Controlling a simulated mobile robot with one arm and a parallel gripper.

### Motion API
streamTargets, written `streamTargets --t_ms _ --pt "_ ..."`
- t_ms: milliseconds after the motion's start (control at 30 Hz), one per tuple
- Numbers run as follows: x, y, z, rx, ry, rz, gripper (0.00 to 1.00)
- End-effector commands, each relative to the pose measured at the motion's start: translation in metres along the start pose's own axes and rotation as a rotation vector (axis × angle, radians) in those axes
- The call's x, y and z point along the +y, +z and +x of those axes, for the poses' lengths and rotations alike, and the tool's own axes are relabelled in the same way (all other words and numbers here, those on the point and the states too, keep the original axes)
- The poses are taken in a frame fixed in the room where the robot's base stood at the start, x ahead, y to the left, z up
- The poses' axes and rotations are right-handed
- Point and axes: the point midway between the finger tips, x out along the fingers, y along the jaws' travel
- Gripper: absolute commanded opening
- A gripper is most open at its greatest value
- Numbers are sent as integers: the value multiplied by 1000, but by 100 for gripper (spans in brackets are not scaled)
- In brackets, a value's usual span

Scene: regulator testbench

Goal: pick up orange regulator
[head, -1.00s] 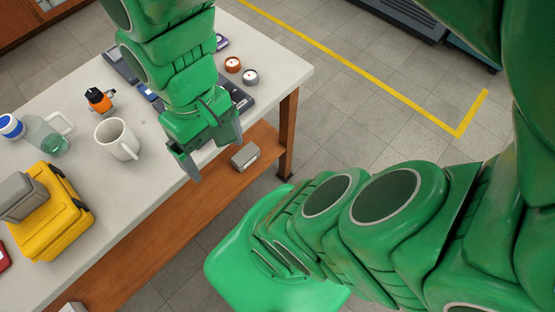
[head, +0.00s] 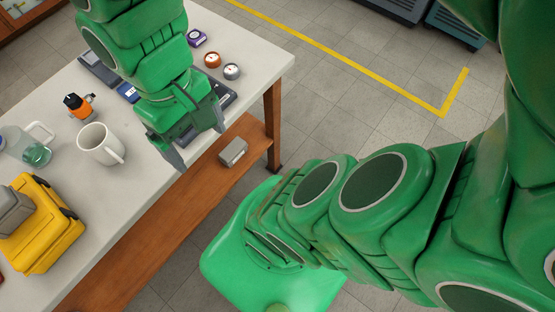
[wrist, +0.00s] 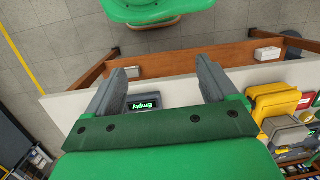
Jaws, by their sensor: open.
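Two orange things stand on the white table (head: 200,20), and I cannot tell for sure which is the regulator. One is a small round orange gauge-like piece (head: 212,59) near the far right end, beside a grey one (head: 232,71). The other is an upright orange and black device (head: 78,106) behind the white mug. My gripper (head: 197,142) is open and empty, pointing down at the table's front edge, to the right of the mug. In the wrist view its two grey fingers (wrist: 163,70) are wide apart. Neither orange piece is clear there.
A white mug (head: 99,145), a clear jug (head: 34,148) and a yellow case (head: 42,228) stand on the left. A purple piece (head: 197,38) is at the back. A dark pad reading "Empty" (wrist: 143,103) lies on the table. The lower wooden shelf holds a grey box (head: 233,151).

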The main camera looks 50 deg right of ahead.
Motion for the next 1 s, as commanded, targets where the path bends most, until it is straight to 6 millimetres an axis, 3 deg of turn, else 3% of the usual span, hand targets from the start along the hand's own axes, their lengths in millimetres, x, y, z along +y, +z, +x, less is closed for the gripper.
streamTargets --t_ms 33,200,567,1000 --pt "19 0 -9 4 59 61 86" --pt "18 3 -32 -3 58 58 86" --pt "15 -41 -52 3 64 -113 86" --pt "1 -137 -92 33 75 -476 86"
